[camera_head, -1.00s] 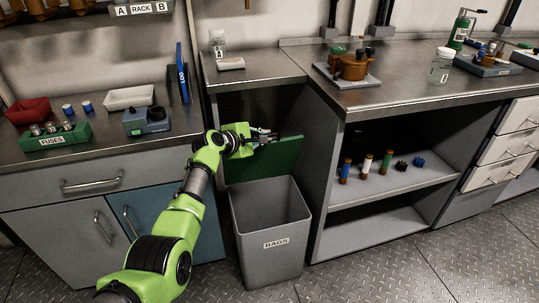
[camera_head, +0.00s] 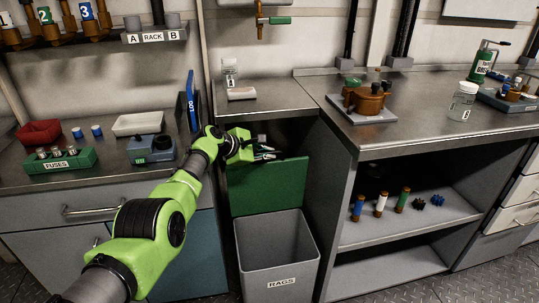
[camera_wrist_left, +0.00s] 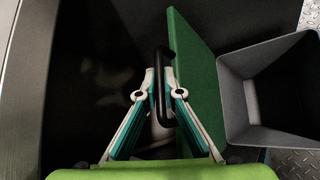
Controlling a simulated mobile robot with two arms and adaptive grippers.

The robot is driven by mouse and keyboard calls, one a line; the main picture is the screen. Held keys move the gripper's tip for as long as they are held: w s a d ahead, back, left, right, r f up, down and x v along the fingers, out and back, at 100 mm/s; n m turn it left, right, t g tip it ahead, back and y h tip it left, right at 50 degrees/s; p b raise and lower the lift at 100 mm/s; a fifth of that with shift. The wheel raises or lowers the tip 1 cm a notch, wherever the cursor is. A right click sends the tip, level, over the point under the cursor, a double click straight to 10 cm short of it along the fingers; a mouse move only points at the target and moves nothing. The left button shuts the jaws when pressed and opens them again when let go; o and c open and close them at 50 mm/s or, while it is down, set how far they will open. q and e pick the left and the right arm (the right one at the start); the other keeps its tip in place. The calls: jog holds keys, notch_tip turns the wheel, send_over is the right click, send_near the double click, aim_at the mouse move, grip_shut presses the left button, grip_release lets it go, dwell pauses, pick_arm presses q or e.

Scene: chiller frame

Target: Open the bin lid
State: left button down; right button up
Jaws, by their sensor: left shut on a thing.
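The grey bin (camera_head: 276,255) labelled RAGS stands under the counter gap with its mouth uncovered; it also shows in the left wrist view (camera_wrist_left: 236,97). The green lid (camera_head: 268,190) stands steeply raised behind the bin's mouth; it also shows in the left wrist view (camera_wrist_left: 197,75). My left gripper (camera_head: 270,154) is at the lid's upper edge. In the left wrist view, my left gripper (camera_wrist_left: 160,78) is shut on the lid's black handle (camera_wrist_left: 158,102), with a finger on either side. My right gripper is not in view.
The lid and my left gripper are in a dark recess between the left cabinet (camera_head: 85,205) and the open shelf unit (camera_head: 405,225). A counter (camera_head: 262,100) lies above. Small bottles stand on the shelf to the right.

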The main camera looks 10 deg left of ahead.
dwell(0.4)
pick_arm(q)
jog(key=c, duration=2.3)
grip_release()
jog(key=shift+o, duration=0.7)
jog(key=shift+s+a+r, duration=0.3)
jog(key=shift+s+a, duration=0.1)
jog(key=shift+a, duration=0.05)
jog(key=v, duration=1)
jog(key=shift+s+r, duration=0.25)
jog(key=shift+a, duration=0.1)
